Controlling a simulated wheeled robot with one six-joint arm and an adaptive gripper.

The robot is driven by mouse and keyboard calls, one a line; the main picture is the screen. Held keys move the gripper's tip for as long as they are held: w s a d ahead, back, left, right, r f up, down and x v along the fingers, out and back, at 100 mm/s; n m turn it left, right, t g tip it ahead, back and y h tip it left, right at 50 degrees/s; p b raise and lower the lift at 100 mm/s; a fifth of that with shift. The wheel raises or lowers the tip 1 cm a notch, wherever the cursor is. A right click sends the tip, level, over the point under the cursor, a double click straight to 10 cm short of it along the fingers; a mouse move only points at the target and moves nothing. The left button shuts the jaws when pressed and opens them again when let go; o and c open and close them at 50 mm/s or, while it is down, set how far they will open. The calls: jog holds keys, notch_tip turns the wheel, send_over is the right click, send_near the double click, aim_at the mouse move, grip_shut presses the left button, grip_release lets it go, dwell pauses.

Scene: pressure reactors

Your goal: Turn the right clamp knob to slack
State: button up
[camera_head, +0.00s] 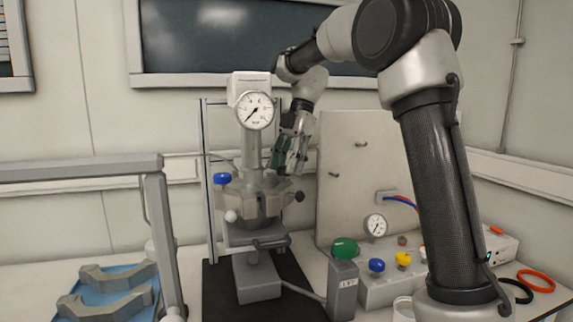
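The pressure reactor (262,208) stands on a black mat, with a round dial gauge (255,110) on top. A small dark knob (299,197) sticks out at the right side of its clamp ring. It looks like the right clamp knob, but its setting is too small to read. My gripper (287,170) points down just above the right side of the reactor head, above and slightly left of the dark knob. Its fingers have green parts and overlap the reactor head in this view. I cannot tell whether they are open or touch anything.
A blue valve handle (222,178) and a white ball knob (231,216) are on the reactor's left. A panel (350,165) stands behind right. A valve box with a green knob (345,247) is in front right. A blue tray (138,308) with grey clamp halves lies left.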

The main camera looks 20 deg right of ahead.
jog(key=v, duration=1.2)
dwell(0.3)
